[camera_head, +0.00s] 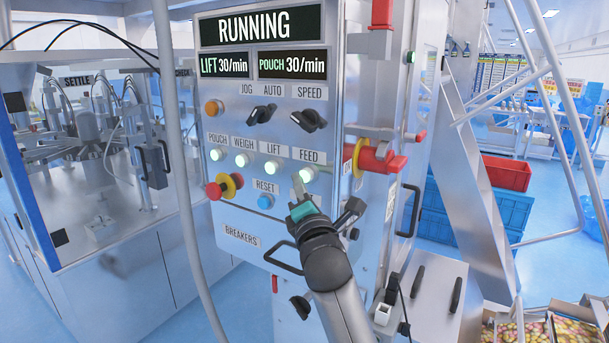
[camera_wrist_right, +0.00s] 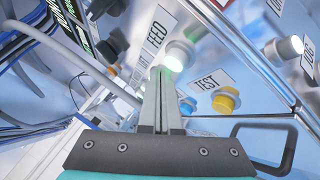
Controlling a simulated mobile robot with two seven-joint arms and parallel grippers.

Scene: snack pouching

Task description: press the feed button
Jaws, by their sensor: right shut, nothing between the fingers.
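The feed button (camera_head: 309,174) is a round, glowing pale-green button under the FEED label on the grey control panel (camera_head: 225,110). In the right wrist view the lit feed button (camera_wrist_right: 180,54) sits just beyond and right of my fingertips, beside the FEED label. My right gripper (camera_head: 298,181) is shut and empty, its narrow fingers pointing up at the panel beside the button. In the right wrist view its closed fingers (camera_wrist_right: 161,72) show end-on to the panel. I cannot tell whether they touch the button. My left gripper is in neither view.
Lit POUCH (camera_head: 216,154), WEIGH (camera_head: 242,160) and LIFT (camera_head: 272,167) buttons are left of FEED. A red-and-yellow emergency stop (camera_head: 222,187) and blue RESET button (camera_head: 265,202) sit lower. A red-handled switch (camera_head: 380,160) protrudes at right. The display (camera_head: 260,25) reads RUNNING.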

